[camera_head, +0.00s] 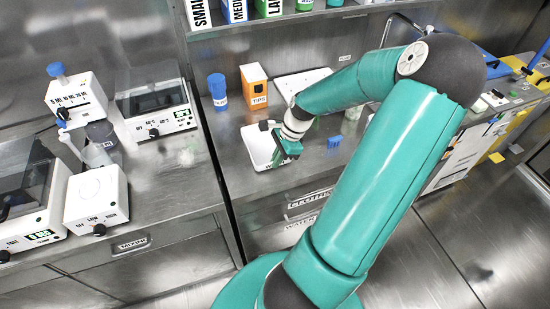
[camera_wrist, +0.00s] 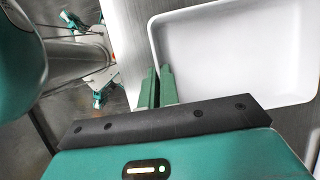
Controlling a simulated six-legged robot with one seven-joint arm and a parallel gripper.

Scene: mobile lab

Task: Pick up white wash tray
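The white wash tray (camera_head: 256,150) is a shallow rectangular white tray on the metal counter in the head view. In the wrist view its pale inside and rim (camera_wrist: 235,55) fill the upper right. My gripper (camera_head: 290,148) reaches down at the tray's right side in the head view. In the wrist view my green fingers (camera_wrist: 158,86) are close together, with the tray's left wall running in between them near a corner. They look shut on that wall. The fingers hide this part of the rim. Whether the tray is lifted at all is hard to tell.
A blue-lidded cup (camera_head: 218,90) and an orange tips box (camera_head: 254,87) stand behind the tray. A blue rack (camera_head: 334,142) is to its right. Lab devices (camera_head: 158,108) fill the left counter. The counter's front edge (camera_head: 270,193) is close to the tray.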

